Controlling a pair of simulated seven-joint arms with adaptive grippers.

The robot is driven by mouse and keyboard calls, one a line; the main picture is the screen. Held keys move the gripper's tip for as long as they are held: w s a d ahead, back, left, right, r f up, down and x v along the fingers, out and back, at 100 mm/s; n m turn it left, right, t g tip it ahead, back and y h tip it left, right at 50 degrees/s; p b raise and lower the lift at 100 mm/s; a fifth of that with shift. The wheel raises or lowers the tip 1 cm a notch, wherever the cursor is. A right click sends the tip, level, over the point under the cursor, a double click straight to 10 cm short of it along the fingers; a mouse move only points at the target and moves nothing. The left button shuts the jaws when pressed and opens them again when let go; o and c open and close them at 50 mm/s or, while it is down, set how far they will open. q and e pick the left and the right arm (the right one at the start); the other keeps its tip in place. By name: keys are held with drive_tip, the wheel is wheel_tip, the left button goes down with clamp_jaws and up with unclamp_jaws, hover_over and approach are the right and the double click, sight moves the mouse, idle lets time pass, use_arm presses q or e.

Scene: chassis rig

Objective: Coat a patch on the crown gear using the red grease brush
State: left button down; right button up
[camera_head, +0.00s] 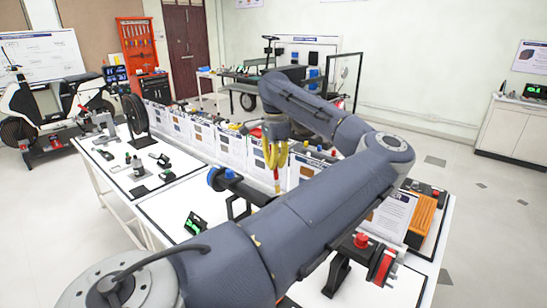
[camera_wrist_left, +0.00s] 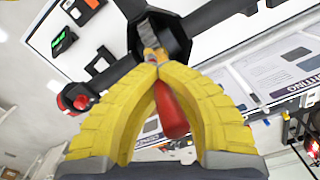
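My left gripper (camera_head: 276,163) has yellow fingers and hangs over the bench. In the left wrist view its fingertips (camera_wrist_left: 152,66) meet around the red grease brush (camera_wrist_left: 171,112), whose red handle runs between the fingers. The brush also shows below the fingers in the head view (camera_head: 277,184). Past the fingertips is a dark angular housing (camera_wrist_left: 176,38) on an axle. A grey ridged band in it (camera_wrist_left: 149,25) looks like the crown gear. I cannot tell whether the brush tip touches it. My left arm hides the axle's middle in the head view. My right gripper is not in view.
The axle has a blue end (camera_head: 214,178) and a red end (camera_head: 381,265). White printed panels (camera_head: 231,146) stand behind it. A small black device with a green display (camera_head: 195,222) is at the left. An orange ribbed block (camera_head: 421,219) is at the right.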

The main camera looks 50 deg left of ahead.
sight(275, 176)
use_arm(q)
wheel_tip(275, 176, down, 2)
drive_tip(key=shift+f, duration=0.25)
drive_tip(key=shift+w+d+f, duration=0.2)
drive_tip(key=shift+d+f, duration=0.5)
drive_tip(key=shift+d, duration=0.15)
drive_tip(key=shift+s+a+f, duration=0.1)
drive_tip(key=shift+a+f, duration=0.45)
drive_tip(key=shift+f, duration=0.1)
drive_tip(key=shift+a+r, duration=0.1)
drive_tip(key=shift+a, duration=0.25)
wheel_tip(275, 176, up, 9)
drive_tip(key=shift+s+r, duration=0.1)
drive_tip(key=shift+r, duration=0.1)
